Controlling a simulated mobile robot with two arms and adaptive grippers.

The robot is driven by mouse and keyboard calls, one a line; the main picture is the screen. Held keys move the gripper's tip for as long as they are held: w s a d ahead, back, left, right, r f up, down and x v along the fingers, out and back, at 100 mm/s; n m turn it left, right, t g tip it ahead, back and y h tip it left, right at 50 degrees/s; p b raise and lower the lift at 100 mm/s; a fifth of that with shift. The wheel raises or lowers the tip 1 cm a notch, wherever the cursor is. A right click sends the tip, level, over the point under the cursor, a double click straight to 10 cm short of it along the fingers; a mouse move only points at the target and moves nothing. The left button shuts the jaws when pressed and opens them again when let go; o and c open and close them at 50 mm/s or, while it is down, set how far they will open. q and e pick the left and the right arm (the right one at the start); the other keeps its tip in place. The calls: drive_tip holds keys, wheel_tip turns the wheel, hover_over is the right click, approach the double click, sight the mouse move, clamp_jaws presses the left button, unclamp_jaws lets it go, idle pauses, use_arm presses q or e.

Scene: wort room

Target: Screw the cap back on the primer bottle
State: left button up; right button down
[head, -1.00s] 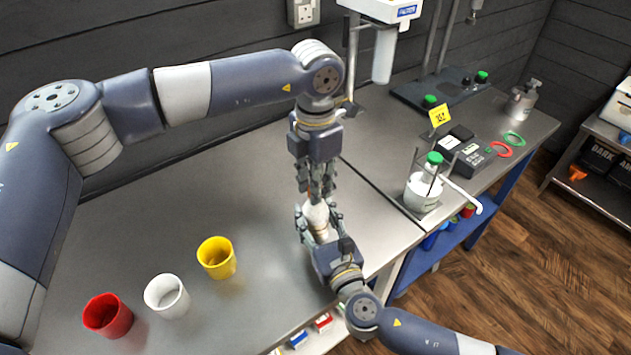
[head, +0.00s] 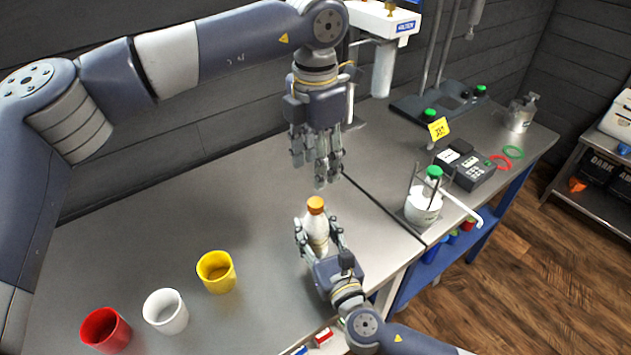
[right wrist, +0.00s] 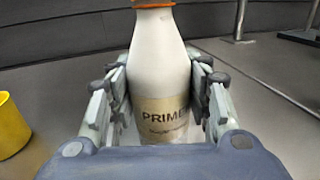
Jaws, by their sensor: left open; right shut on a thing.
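The primer bottle (head: 315,226) is white and stands upright near the table's front edge. In the right wrist view the bottle (right wrist: 160,75) shows a tan label reading "PRIME", its end hidden. An orange cap (head: 316,204) sits on top of its neck; the cap's lower part (right wrist: 153,4) also shows at the top edge of the right wrist view. How tightly it is seated cannot be told. My right gripper (head: 319,238) is shut around the bottle's body from the front. My left gripper (head: 322,177) is open and empty, pointing down above the cap and apart from it.
Yellow (head: 216,272), white (head: 166,311) and red (head: 106,331) cups stand at the front left. A beaker with a green cap (head: 422,205) and a keypad device (head: 468,168) stand to the right. The table behind the cups is clear.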

use_arm(q)
drive_tip(key=shift+r, duration=1.45)
use_arm(e)
drive_tip(key=c, duration=0.7)
unclamp_jaws()
drive_tip(key=shift+c, duration=0.2)
drive_tip(key=v, duration=1.2)
